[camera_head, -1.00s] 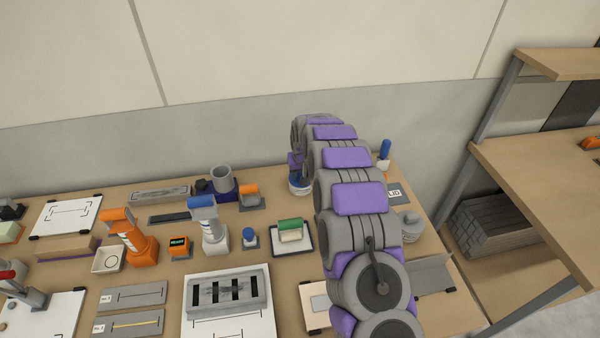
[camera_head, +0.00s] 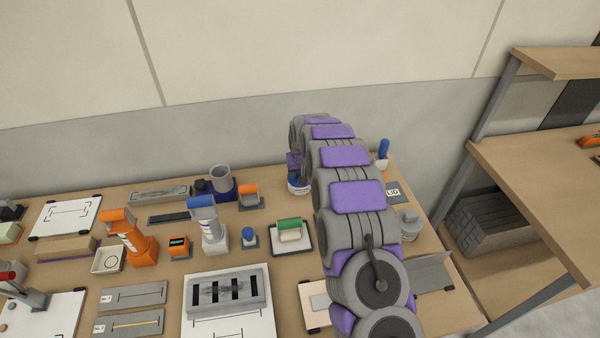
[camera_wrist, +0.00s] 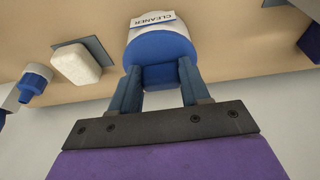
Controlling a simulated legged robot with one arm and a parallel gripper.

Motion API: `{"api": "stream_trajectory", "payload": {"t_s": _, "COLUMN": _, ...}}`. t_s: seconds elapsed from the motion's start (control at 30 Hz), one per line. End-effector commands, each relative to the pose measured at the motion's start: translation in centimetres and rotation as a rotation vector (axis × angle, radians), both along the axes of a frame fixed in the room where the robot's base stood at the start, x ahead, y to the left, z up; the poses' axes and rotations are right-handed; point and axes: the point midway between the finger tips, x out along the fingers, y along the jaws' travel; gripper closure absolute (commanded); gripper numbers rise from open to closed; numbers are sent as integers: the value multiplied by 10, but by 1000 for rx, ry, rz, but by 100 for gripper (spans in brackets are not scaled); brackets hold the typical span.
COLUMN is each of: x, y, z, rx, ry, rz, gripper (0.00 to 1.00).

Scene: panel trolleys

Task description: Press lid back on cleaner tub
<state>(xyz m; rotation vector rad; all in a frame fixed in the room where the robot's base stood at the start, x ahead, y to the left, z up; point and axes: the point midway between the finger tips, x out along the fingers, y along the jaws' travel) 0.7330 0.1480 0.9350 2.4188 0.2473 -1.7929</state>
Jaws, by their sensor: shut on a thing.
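The white cleaner tub (camera_head: 299,190) stands at the back of the table, below the end of my arm. In the wrist view, the tub (camera_wrist: 183,29) carries a white CLEANER label and appears upside down. The blue lid (camera_wrist: 156,50) lies against the tub's top and looks about level with it; I cannot tell whether it is fully seated. My gripper (camera_wrist: 158,72) has one finger on each side of the lid and is shut on it. In the head view, my arm partly hides the blue lid (camera_head: 297,177), and the fingertips are hard to make out.
A green-handled block (camera_head: 290,230) stands on a tray in front of the tub. An orange-topped tool (camera_head: 248,194) stands left of the tub.

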Motion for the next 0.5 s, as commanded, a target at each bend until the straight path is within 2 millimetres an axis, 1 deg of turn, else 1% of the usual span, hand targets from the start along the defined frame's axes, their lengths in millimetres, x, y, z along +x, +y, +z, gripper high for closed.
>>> {"api": "stream_trajectory", "payload": {"t_s": 0.2, "x": 0, "y": 0, "z": 0, "rx": 0, "ry": 0, "rz": 0, "gripper": 83}}
{"api": "stream_trajectory", "payload": {"t_s": 0.23, "x": 0, "y": 0, "z": 0, "rx": 0, "ry": 0, "rz": 0, "gripper": 52}}
{"api": "stream_trajectory", "payload": {"t_s": 0.5, "x": 0, "y": 0, "z": 0, "rx": 0, "ry": 0, "rz": 0, "gripper": 26}}
